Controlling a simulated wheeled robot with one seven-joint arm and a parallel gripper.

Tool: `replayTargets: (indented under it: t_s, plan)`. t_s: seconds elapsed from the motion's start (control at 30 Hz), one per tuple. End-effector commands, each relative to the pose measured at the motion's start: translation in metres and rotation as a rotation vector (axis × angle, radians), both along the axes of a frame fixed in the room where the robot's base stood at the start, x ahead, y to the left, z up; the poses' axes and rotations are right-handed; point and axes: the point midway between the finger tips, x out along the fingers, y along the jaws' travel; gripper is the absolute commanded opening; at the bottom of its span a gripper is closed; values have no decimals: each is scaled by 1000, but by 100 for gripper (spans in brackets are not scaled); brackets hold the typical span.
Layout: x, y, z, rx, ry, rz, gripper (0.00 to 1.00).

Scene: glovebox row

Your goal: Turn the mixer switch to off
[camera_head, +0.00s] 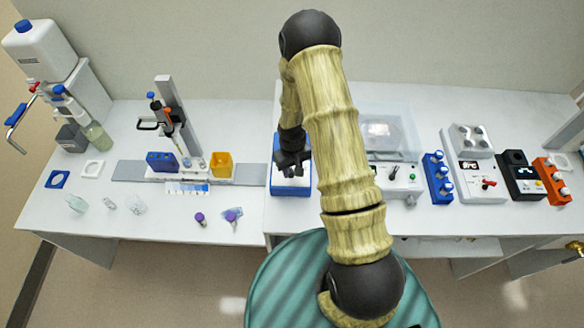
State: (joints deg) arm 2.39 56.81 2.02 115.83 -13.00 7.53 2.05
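My gripper (291,168) is at the end of my arm, which arches up and left across the middle of the view. Its dark fingers point down over a small blue-and-white device (291,189) on the bench and partly hide it. I cannot tell whether the fingers touch it or how far apart they are. No label marks the mixer. A white device (467,145) with several round pads on top stands on the right, with a red switch (488,184) on its front. My gripper is well left of it. The switch's setting is too small to read.
A clear-covered device (388,135) with front knobs stands behind my arm. A blue rack (437,178), a black device (520,176) and an orange rack (551,181) stand along the right. Purple-capped vials (200,218) lie near the left bench's front. Bench (350,222) front edges are mostly clear.

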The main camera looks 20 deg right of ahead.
Motion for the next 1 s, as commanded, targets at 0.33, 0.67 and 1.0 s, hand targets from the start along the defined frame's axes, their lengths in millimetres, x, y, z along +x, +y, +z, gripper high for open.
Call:
replayTargets:
  t_s: [0.33, 0.67, 1.0]
  plan:
    - [0, 0, 0, 0, 0, 0, 0]
    - [1, -2, -3, 1, -2, 148, 0]
    - [2, -5, -1, 0, 0, 480, 0]
